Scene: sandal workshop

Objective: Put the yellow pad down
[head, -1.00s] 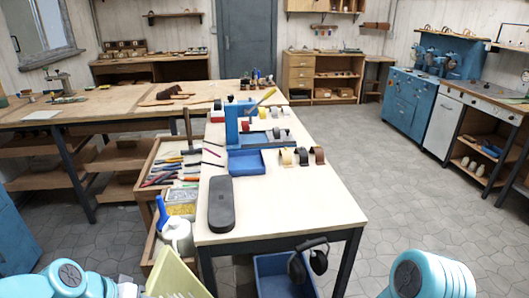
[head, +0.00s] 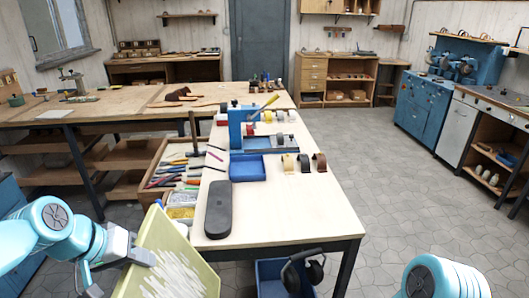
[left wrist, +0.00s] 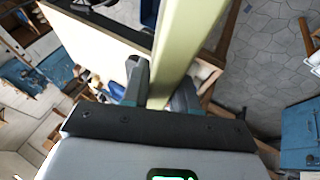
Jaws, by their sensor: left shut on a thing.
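The yellow pad (head: 172,262) is a flat pale yellow board with white scribble-like marks on its face. It is tilted in the lower left of the head view, in front of the near left corner of the white-topped table (head: 290,215). My left gripper (head: 142,257) is shut on the pad's left edge and holds it up. In the left wrist view the pad (left wrist: 190,45) shows edge-on between the two fingers (left wrist: 160,92). My right gripper is not in view; only part of my right arm shows at the lower right.
A dark grey sole-shaped block (head: 219,208) lies on the table's near left part. A blue tray (head: 247,168), a blue press (head: 236,128) and several tape rolls stand farther back. A tool crate (head: 160,170) is along the left side. The table's near right part is clear.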

